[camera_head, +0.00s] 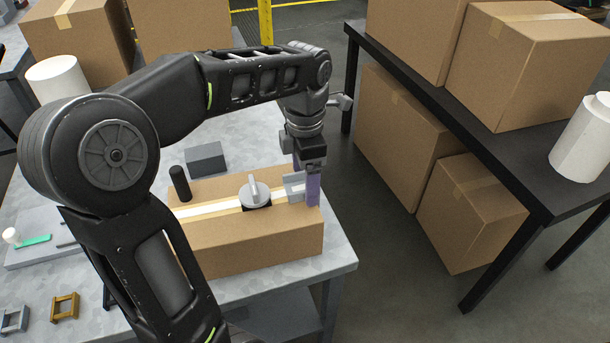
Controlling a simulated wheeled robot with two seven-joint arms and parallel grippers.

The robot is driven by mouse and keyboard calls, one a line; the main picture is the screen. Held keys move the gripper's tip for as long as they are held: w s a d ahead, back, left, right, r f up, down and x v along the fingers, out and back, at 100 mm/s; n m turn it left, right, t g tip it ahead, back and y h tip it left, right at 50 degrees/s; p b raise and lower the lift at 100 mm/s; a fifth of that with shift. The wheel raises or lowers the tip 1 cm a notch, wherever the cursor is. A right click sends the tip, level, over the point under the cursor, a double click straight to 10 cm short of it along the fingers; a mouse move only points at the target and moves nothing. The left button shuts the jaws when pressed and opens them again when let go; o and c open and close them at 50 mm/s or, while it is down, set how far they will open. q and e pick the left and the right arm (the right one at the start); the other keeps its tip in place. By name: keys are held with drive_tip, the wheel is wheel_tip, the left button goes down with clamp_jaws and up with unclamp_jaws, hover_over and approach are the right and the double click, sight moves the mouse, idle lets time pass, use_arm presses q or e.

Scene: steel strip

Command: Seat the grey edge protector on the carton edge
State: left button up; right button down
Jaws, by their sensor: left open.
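A brown carton (250,250) lies on the steel table, with a pale strip (222,207) running across its top. A small light-grey angled piece, which looks like the edge protector (294,188), is at the carton's right top edge, at the end of the strip. I cannot tell whether it rests flush on the edge. My left gripper (306,190) points down at that edge, its purple fingers open and right beside the grey piece. The near finger partly hides the carton's edge. My right gripper is not in view.
A round grey tool with an upright handle (254,190) sits on the strip. Small frames (65,307) lie at the front left. A black table (500,150) with cartons stands right, across a floor gap.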

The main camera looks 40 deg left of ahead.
use_arm(q)
drive_tip(key=shift+r, duration=0.55)
wheel_tip(320, 180, up, 4)
drive_tip(key=shift+r, duration=0.1)
wheel_tip(320, 180, up, 2)
drive_tip(key=shift+r+p, duration=0.25)
drive_tip(key=shift+p, duration=1)
